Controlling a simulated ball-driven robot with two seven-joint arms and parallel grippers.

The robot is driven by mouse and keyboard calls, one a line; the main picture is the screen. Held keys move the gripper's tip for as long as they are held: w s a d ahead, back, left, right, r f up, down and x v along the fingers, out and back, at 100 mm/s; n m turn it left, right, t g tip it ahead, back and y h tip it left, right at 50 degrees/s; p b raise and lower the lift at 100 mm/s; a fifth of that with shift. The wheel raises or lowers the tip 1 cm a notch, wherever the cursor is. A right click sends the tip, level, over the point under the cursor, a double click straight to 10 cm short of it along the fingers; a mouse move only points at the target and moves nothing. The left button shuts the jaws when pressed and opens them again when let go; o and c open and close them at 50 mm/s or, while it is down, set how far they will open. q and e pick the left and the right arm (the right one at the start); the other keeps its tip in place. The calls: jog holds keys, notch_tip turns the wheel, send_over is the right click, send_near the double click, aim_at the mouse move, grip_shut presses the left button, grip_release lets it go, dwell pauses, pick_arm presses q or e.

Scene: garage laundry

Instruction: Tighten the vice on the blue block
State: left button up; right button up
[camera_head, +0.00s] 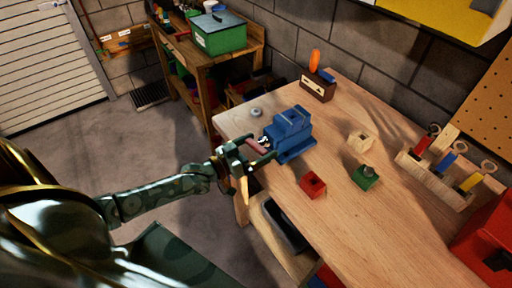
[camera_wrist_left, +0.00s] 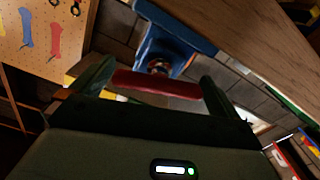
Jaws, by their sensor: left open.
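A blue vice (camera_head: 290,132) stands at the near left edge of the wooden workbench (camera_head: 360,220). A red bar handle (camera_head: 256,146) sits on its screw end, facing my arm. The blue block cannot be told apart from the blue vice body. My left gripper (camera_head: 254,154) is open at the handle. In the left wrist view, the vice (camera_wrist_left: 168,45) and its screw lie straight ahead, and the red handle (camera_wrist_left: 155,84) runs crosswise between the two spread fingers. I cannot tell whether a finger touches it. My right gripper is not in view.
A red block (camera_head: 312,186), a green block (camera_head: 365,177) and a pale wooden block (camera_head: 360,140) lie on the bench right of the vice. A wooden tool rack (camera_head: 440,183) and a red box (camera_head: 487,240) are farther right. A brown box (camera_head: 317,88) stands behind.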

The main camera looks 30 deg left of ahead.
pick_arm(q)
jog(key=c, duration=0.7)
jog(key=shift+m+p, duration=0.35)
jog(key=shift+m, duration=0.35)
jog(key=o, duration=0.7)
jog(key=shift+s, duration=0.15)
jog(key=p+v, duration=0.1)
jog(key=v, duration=1.5)
jog(key=shift+a+f, duration=0.1)
